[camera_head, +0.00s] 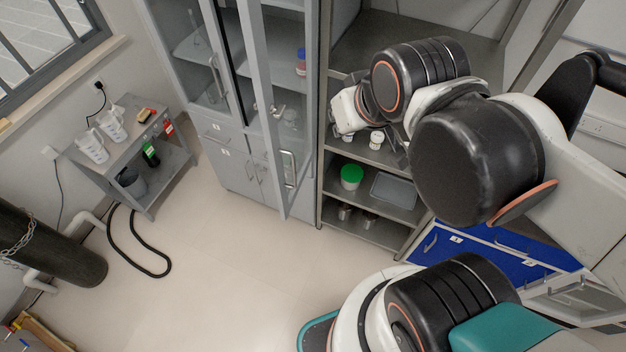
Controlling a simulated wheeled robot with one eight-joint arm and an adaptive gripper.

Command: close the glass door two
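A tall grey cabinet has glass doors above and solid drawers and doors below. One glass door (264,100) on its right side stands open, swung outward, with a metal handle (288,168) near its lower part. Which number it bears is not readable. The glass door (205,70) to its left has its own handle and looks shut or nearly so. My arm reaches in from the right, in front of the open shelves. Its wrist end is right of the open door and apart from it in the picture. The gripper fingers are mostly hidden, so their opening is unclear.
An open shelf unit beside the cabinet holds a green-lidded container (351,176), a clear tray (394,190) and small jars. A grey side table (133,160) with white jugs stands left. A black cylinder (50,247) stands lower left. The floor before the cabinet is clear.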

